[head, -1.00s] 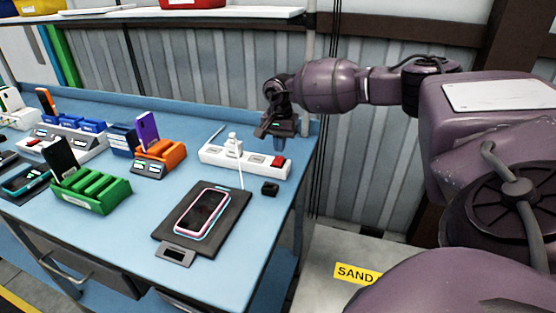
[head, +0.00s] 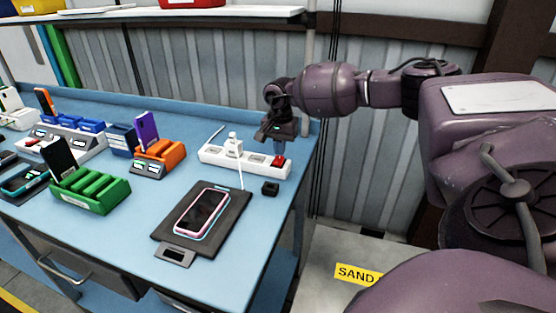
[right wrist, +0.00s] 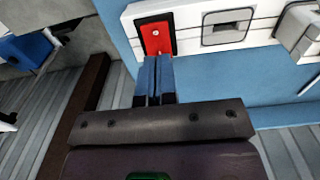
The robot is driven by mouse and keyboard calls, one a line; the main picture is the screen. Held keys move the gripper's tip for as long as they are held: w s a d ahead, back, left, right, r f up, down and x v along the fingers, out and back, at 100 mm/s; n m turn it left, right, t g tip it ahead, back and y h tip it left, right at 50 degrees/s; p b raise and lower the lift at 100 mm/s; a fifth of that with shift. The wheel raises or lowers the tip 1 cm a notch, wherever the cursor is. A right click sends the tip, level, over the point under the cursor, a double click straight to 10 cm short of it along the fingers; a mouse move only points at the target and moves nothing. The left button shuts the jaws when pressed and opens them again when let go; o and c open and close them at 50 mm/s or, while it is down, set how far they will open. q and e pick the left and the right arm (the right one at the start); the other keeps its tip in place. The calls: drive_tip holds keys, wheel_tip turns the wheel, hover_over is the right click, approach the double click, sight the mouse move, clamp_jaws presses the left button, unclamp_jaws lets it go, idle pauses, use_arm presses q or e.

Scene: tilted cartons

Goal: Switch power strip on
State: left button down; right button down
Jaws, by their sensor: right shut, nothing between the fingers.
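The white power strip (head: 252,159) lies near the back right of the blue bench, with a white plug (head: 233,145) in one socket and a red switch (head: 279,161) at its right end. In the right wrist view the red switch (right wrist: 157,36) sits in a dark frame. My right gripper (head: 279,150) is shut and empty, its fingers pointing down at the switch. In the right wrist view the fingertips (right wrist: 155,60) meet the switch's lower edge; whether they touch cannot be told. No lit lamp is clear on the switch. My left gripper is not in view.
A phone (head: 203,211) lies on a dark pad in front of the strip. A small black block (head: 270,188) lies near the right edge. Green (head: 92,189) and orange (head: 161,153) charging racks stand to the left. A shelf (head: 150,16) runs above the back.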

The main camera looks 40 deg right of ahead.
drive_tip(key=shift+f+b, duration=0.3)
drive_tip(key=shift+f, duration=0.6)
idle(0.5)
drive_tip(key=shift+r, duration=0.1)
drive_tip(key=shift+r+p, duration=1.25)
drive_tip(key=shift+r, duration=2.25)
drive_tip(key=shift+f, duration=0.1)
